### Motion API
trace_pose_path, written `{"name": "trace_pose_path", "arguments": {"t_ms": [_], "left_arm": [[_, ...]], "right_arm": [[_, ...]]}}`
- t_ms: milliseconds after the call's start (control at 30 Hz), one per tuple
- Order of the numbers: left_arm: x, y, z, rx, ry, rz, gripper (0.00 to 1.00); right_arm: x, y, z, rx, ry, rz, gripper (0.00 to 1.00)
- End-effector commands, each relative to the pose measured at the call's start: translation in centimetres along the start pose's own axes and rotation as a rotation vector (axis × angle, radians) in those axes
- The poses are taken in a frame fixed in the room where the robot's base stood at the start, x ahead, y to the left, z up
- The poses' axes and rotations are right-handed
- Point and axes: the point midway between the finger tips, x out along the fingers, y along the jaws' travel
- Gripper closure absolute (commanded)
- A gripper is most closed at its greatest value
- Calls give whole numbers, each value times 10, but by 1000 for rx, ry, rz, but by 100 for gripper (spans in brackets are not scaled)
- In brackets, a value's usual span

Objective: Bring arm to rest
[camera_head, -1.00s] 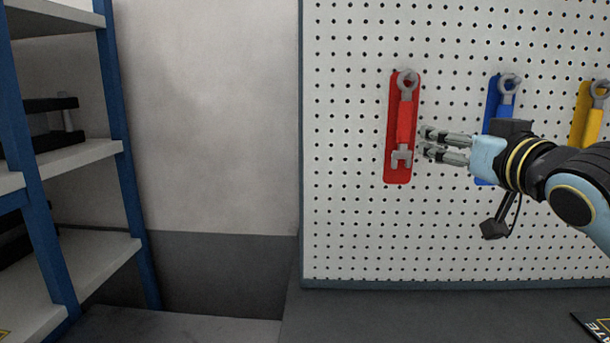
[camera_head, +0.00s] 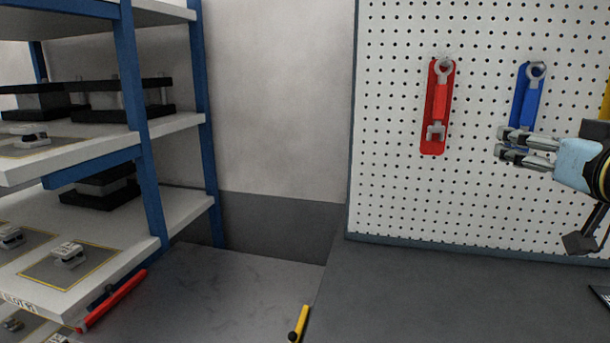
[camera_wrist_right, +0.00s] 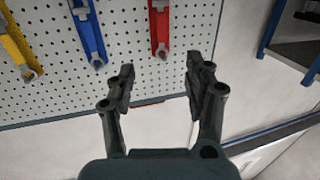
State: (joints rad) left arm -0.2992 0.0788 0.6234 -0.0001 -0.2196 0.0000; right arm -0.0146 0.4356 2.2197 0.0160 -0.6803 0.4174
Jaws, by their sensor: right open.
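My right gripper (camera_head: 505,145) comes in from the right in the head view, its fingers pointing left in front of the white pegboard. It is open and empty. In the right wrist view its two fingers (camera_wrist_right: 158,85) are apart with nothing between them. A red wrench holder (camera_head: 436,142) with a grey wrench hangs on the pegboard left of the fingers, apart from them. A blue holder (camera_head: 530,95) hangs behind the fingertips, its lower end partly hidden by the gripper. My left gripper is in no view.
The pegboard (camera_head: 395,190) stands at the right. A shelf rack with blue posts (camera_head: 205,120) stands at the left, holding black-and-grey parts. A yellow-handled tool (camera_head: 299,322) and a red bar (camera_head: 115,300) are low in view. A yellow holder (camera_wrist_right: 18,45) shows in the wrist view.

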Motion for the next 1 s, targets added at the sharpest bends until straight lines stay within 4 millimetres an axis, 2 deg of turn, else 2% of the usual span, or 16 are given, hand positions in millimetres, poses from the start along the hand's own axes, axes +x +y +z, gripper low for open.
{"name": "trace_pose_path", "arguments": {"t_ms": [100, 267, 467, 667, 800, 1000], "left_arm": [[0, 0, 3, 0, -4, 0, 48], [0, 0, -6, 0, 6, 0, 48], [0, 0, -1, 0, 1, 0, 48], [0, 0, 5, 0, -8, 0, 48], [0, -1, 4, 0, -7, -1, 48], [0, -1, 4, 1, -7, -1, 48]], "right_arm": [[-7, -2, 20, -4, -60, 12, 48], [-21, -4, 51, -15, -159, 29, 48], [-56, -10, 110, -38, -356, 53, 48], [-116, -20, 177, -69, -622, 64, 48], [-170, -28, 218, -90, -821, 56, 48], [-242, -40, 255, -114, -1066, 27, 48]]}}
